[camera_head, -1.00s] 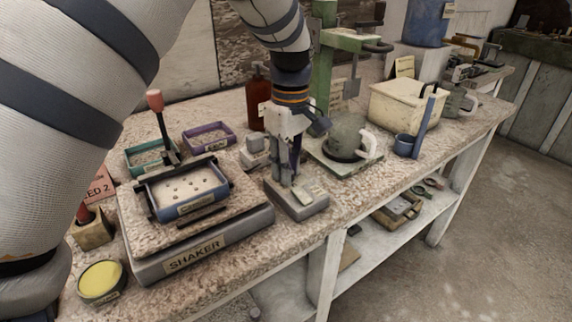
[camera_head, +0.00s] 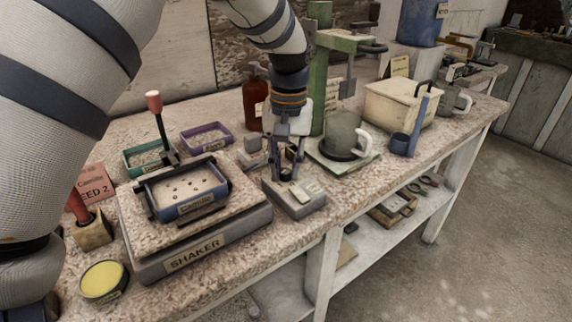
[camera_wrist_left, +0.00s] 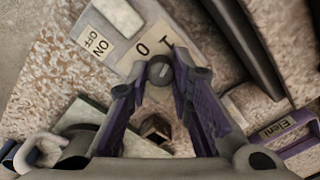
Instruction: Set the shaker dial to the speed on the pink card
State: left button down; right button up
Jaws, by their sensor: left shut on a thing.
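The pink card (camera_head: 92,183) stands at the left; it reads "Camille" and, partly hidden by a red-handled tool, "EED 2". The grey shaker (camera_head: 197,252) carries a blue tray (camera_head: 187,201) labelled "Camille". Its control box (camera_head: 299,197) stands at its right. My left gripper (camera_head: 288,172) points down at this box. In the left wrist view, its purple fingers are shut on the small dark round dial (camera_wrist_left: 160,70), beside the marks "0" and "1". The dial's pointer setting is not clear. My right gripper is not in view.
Green (camera_head: 147,158) and purple (camera_head: 207,137) trays lie behind the shaker. A red bottle (camera_head: 256,103) and a grey mug (camera_head: 342,135) stand close to the gripper. A yellow-topped pot (camera_head: 103,280) is at the front left. Bench in front of the control box is clear.

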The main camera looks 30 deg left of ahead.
aim_at(287, 171)
pick_arm(q)
jog(key=m, duration=0.4)
jog(key=shift+f+m, duration=0.1)
jog(key=shift+m, duration=0.2)
jog(key=shift+s+m, duration=0.1)
jog(key=shift+m, duration=2.4)
jog(key=c, duration=1.4)
grip_release()
notch_tip(287, 171, up, 12)
jog(key=shift+d, duration=0.15)
